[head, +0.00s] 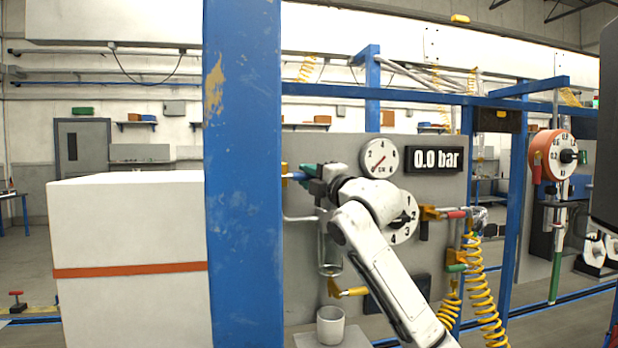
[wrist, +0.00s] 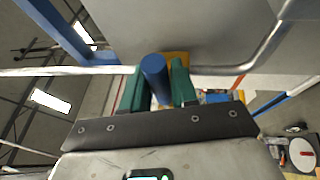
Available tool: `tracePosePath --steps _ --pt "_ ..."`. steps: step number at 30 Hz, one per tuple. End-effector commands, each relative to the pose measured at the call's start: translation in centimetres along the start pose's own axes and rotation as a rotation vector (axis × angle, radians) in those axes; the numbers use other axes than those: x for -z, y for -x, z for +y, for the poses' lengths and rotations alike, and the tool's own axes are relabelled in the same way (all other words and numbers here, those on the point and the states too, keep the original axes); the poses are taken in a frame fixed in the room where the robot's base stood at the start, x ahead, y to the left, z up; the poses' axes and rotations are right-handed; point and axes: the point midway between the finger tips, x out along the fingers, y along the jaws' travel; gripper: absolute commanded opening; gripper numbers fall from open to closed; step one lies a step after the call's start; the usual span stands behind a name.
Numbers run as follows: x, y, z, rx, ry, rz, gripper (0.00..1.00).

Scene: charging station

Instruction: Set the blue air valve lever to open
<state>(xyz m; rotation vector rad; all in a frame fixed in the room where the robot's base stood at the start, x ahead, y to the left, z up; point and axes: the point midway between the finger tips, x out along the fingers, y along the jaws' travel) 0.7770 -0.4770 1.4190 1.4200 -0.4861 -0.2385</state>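The blue air valve lever (head: 297,176) sticks out to the right of a yellow valve body (head: 285,171) at the panel's left edge in the head view. My gripper (head: 309,172) is at the lever's outer end. In the wrist view the blue lever (wrist: 155,78) lies between the two green fingers of my gripper (wrist: 158,82). They are close on both sides and look shut on it. A yellow part (wrist: 178,59) shows behind the lever. My forearm covers part of the panel.
A blue post (head: 243,200) stands just left of the valve. The grey panel (head: 330,145) carries a round gauge (head: 380,157), a display (head: 436,159) reading 0.0 bar and a dial (head: 404,222). A clear bowl (head: 329,255) and a white cup (head: 330,325) are below my gripper.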

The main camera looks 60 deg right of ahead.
Motion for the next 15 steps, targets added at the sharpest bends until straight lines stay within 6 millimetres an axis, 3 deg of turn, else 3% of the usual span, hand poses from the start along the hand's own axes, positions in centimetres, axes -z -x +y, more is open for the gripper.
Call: tracePosePath --steps 8,15 --pt "-0.01 0.01 -0.03 0.001 0.000 0.000 0.01" --pt "-0.02 0.01 -0.05 0.001 -0.001 0.000 0.00"
